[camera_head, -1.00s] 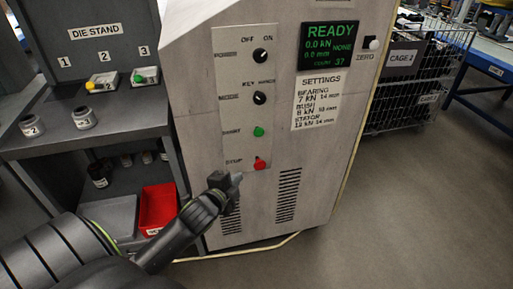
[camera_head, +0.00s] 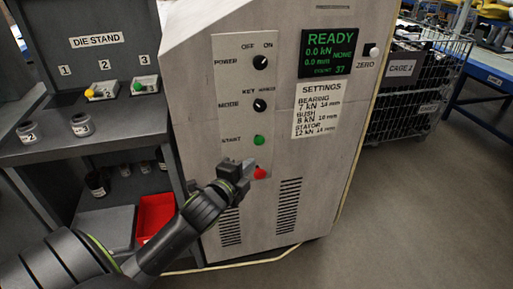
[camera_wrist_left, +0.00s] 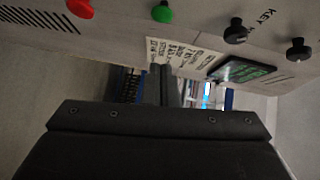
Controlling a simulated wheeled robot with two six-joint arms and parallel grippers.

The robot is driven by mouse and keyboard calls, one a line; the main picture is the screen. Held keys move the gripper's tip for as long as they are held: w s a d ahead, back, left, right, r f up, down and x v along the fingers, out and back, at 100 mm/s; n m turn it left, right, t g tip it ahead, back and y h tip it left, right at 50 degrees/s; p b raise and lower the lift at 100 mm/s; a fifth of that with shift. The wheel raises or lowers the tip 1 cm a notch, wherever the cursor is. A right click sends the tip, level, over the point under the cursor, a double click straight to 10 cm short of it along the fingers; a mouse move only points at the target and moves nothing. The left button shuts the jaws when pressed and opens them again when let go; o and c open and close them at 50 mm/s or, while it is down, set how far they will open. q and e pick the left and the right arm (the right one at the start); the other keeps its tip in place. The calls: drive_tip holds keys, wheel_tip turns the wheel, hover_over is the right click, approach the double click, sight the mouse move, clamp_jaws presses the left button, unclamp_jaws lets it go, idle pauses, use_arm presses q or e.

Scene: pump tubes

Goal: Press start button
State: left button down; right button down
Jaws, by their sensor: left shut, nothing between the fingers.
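My left gripper (camera_head: 246,168) is shut and empty. In the head view its tip is just left of the red button and below the green one. I cannot tell whether it touches the panel. My right gripper is not in view.
Above the buttons are the black power knob (camera_head: 260,62) and mode knob (camera_head: 260,105). The screen (camera_head: 327,52) reads READY. A die stand (camera_head: 96,95) with small parts and a red bin (camera_head: 155,215) is at the left. A wire cage (camera_head: 405,100) stands at the right.

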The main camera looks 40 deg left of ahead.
use_arm(q)
approach(263, 140)
drive_tip(key=w+d, duration=0.3)
drive_tip(key=w+a, duration=0.2)
drive_tip(key=a, duration=0.1)
drive_tip(key=shift+w+a+f+b, duration=0.3)
drive_tip(key=shift+w+f+b, duration=0.05)
drive_tip(key=shift+f+b, duration=0.05)
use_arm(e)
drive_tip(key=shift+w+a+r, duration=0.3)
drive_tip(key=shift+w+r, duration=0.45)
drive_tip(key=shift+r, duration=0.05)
use_arm(q)
drive_tip(key=shift+w+a, duration=0.1)
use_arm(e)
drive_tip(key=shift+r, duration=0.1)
